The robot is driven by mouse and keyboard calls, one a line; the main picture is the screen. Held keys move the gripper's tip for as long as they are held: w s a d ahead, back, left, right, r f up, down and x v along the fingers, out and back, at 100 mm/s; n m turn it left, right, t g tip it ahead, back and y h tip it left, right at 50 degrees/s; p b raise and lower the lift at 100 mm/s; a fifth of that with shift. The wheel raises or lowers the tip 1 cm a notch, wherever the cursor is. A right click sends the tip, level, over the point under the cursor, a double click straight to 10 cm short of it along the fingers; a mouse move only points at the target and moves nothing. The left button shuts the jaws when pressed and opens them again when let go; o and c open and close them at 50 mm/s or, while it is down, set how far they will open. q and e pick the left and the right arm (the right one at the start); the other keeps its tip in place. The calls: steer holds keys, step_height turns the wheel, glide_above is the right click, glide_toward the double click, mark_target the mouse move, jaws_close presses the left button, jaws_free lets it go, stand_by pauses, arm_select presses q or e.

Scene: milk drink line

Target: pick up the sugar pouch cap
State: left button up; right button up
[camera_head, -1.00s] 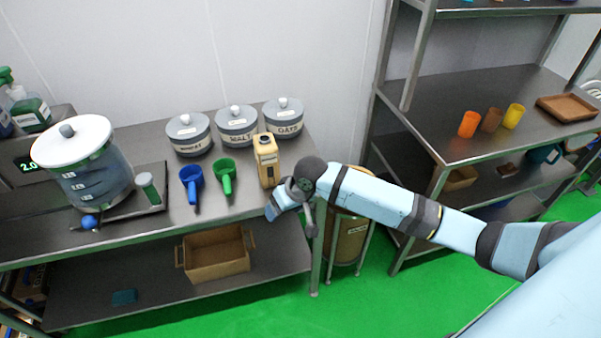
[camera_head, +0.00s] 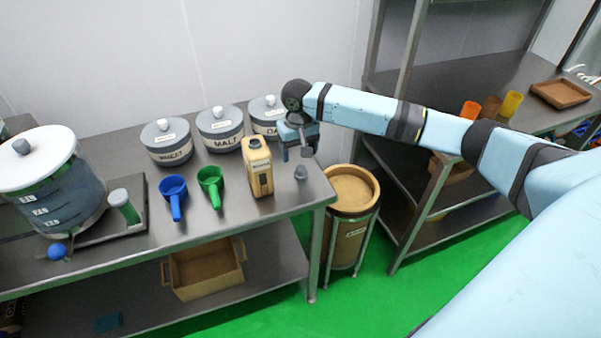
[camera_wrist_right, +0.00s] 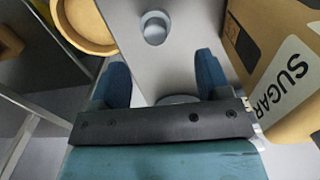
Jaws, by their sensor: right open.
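A small grey cap (camera_head: 301,172) stands on the steel table, right of the tan sugar pouch (camera_head: 259,166) and near the table's right end. In the right wrist view the grey cap (camera_wrist_right: 154,28) lies beyond the fingertips, and the sugar pouch (camera_wrist_right: 285,75) stands at the right with part of its label readable. My right gripper (camera_head: 299,150) is open and empty, fingers down, behind the cap and to the right of the pouch. Its two blue fingers are spread wide in the wrist view (camera_wrist_right: 163,72). My left gripper is out of view.
Lidded canisters (camera_head: 220,128) stand behind the pouch; the oats one (camera_head: 265,112) is partly hidden by my gripper. A round bin (camera_head: 352,190) stands beyond the table's right edge. The table around the cap is clear.

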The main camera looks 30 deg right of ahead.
mark_target(301, 167)
steer(key=shift+f, duration=0.55)
steer(key=shift+s+f, duration=0.15)
steer(key=shift+f, duration=0.35)
steer(key=f, duration=0.4)
steer(key=shift+s+d+f, duration=0.15)
steer(key=shift+s+f, duration=0.05)
steer(key=shift+s, duration=0.1)
steer(key=c, duration=1.1)
steer(key=shift+c, duration=0.2)
